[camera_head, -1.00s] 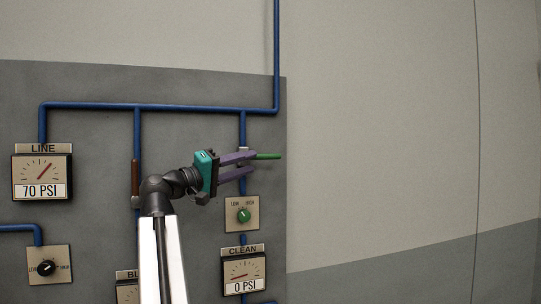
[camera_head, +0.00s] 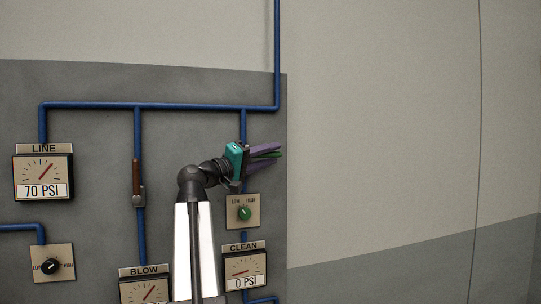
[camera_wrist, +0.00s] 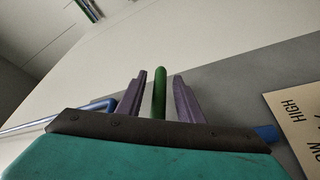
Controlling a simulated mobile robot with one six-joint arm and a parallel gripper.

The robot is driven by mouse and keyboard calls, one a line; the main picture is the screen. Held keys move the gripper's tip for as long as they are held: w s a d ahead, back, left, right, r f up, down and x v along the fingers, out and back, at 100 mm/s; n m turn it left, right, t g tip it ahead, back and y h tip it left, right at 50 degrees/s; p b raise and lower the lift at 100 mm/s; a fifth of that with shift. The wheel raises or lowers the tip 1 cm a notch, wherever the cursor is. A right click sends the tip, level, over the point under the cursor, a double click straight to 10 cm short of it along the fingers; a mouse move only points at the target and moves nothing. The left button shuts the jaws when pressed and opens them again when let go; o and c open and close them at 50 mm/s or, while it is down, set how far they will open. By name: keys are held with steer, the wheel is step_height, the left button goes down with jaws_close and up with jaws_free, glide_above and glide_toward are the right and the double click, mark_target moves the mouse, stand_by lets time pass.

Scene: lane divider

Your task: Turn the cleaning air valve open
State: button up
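The cleaning air valve's green handle (camera_head: 271,155) points right, crosswise to its vertical blue pipe (camera_head: 243,124). It also shows upright in the middle of the wrist view (camera_wrist: 159,92). My gripper (camera_head: 277,150) reaches in from the left, its purple fingers on both sides of the handle. In the wrist view my gripper (camera_wrist: 160,98) is open, with a gap on each side of the green handle. The valve body is hidden behind my gripper. The CLEAN gauge (camera_head: 245,269) below reads 0 PSI.
A regulator plate with a green knob (camera_head: 244,212) sits just below my gripper. At left are the brown valve handle (camera_head: 136,176), the LINE gauge (camera_head: 43,176) at 70 PSI and the BLOW gauge (camera_head: 145,290). The wall (camera_head: 380,130) to the right is bare.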

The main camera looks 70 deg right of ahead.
jaws_close()
steer(key=shift+d+r, duration=0.1)
steer(key=shift+s+f, duration=0.1)
steer(key=shift+f, duration=0.1)
